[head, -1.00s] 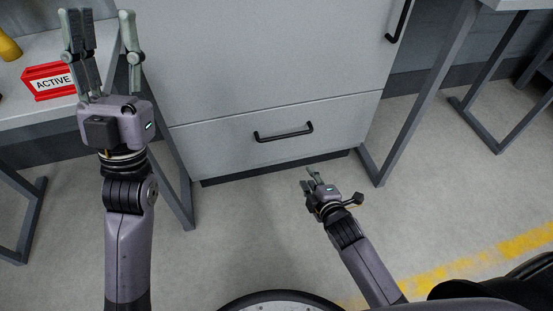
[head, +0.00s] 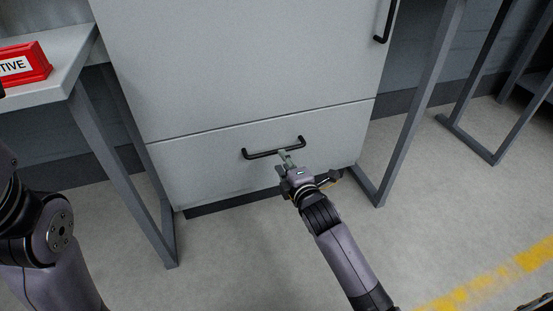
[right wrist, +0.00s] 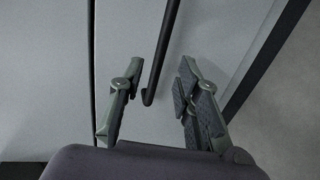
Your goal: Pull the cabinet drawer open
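The light grey cabinet (head: 240,65) has a bottom drawer (head: 205,175) with a black bar handle (head: 258,154). The drawer front looks flush with the cabinet. My right gripper (head: 285,158) is at the right part of the handle, just below it in the head view. In the right wrist view the fingers (right wrist: 155,98) are spread apart, and the end of the handle (right wrist: 162,50) shows between them. Whether a finger touches the handle I cannot tell. My left arm shows at the lower left of the head view, but its gripper is out of the picture.
A second black handle (head: 387,20) is on the cabinet's upper door at right. A grey table (head: 60,70) with a red sign (head: 22,66) stands at left. Grey metal legs (head: 425,100) stand to the right. The floor (head: 215,260) before the drawer is clear.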

